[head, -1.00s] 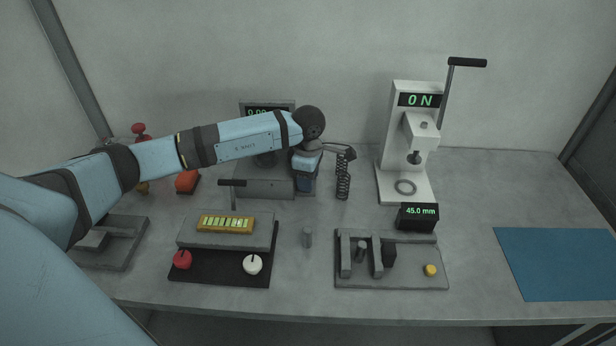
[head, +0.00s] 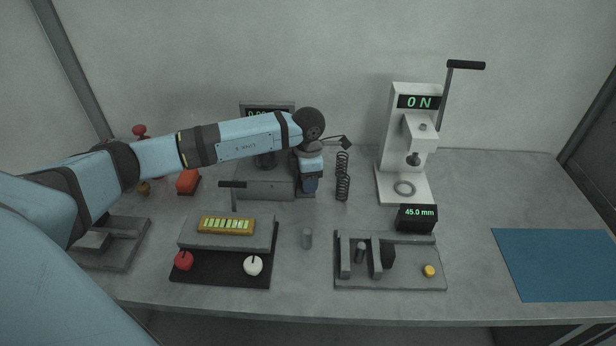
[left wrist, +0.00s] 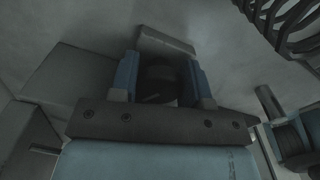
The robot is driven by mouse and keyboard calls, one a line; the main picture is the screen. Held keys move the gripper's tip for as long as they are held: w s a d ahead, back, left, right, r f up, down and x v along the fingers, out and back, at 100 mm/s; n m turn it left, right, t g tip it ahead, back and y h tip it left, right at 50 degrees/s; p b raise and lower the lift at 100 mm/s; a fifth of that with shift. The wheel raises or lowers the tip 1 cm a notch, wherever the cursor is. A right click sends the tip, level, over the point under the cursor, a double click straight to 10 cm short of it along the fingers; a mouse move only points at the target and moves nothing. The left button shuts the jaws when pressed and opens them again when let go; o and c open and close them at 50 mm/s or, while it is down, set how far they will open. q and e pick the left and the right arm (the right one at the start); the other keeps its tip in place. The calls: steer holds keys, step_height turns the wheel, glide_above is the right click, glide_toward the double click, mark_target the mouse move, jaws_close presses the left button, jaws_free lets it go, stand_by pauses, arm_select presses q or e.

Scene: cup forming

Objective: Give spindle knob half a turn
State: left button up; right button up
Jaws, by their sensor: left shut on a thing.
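My left gripper (head: 309,184) points down at the right end of a grey machine (head: 262,184) at the back of the bench. In the left wrist view, its two blue fingers (left wrist: 163,80) are shut on a dark round knob (left wrist: 158,72), which looks like the spindle knob. A light grey block lies just beyond the knob there. In the head view the gripper and forearm hide the knob and part of the machine's display (head: 267,112). My right gripper is not in view.
A dark coil spring (head: 342,177) stands close right of the gripper. A white press (head: 394,130) reading 0 N stands further right. A blue mat (head: 556,264) lies at right.

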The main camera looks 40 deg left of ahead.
arm_select(q)
steer(key=shift+n, duration=0.3)
steer(key=o, duration=0.7)
steer(key=shift+c, duration=0.2)
step_height(320, 180, up, 14)
steer(key=shift+p, duration=0.45)
steer(key=shift+f, duration=0.1)
